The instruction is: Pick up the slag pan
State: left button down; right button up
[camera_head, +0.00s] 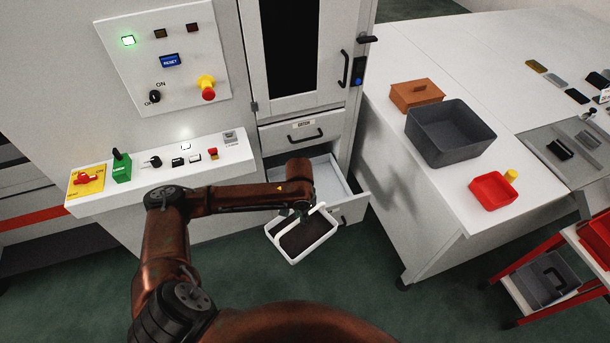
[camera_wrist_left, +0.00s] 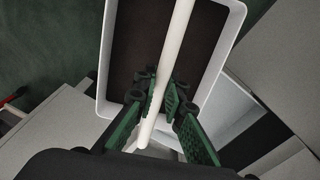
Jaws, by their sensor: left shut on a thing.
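The slag pan (camera_head: 318,250) is a white rectangular pan with a dark inside and a white bar handle across it. In the head view it is in front of the open lower drawer, over the green floor. My left gripper (camera_head: 302,208) is above the pan, shut on its handle. In the left wrist view, the green fingers of my left gripper (camera_wrist_left: 162,95) are on both sides of the white handle (camera_wrist_left: 178,30), and the pan's white rim (camera_wrist_left: 231,50) surrounds the dark inside. My right gripper is not in view.
The open white drawer (camera_head: 355,200) juts out from the machine cabinet behind the pan. A control panel (camera_head: 160,170) is at left. The white table (camera_head: 430,190) at right holds a grey bin (camera_head: 450,145), a brown box (camera_head: 415,100) and a red tray (camera_head: 492,200). Green floor is clear between.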

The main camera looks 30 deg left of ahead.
pick_arm(q)
jog(key=s+d+n, duration=0.4)
jog(key=s+d, duration=0.5)
jog(key=s, duration=0.2)
jog(key=shift+s, duration=0.3)
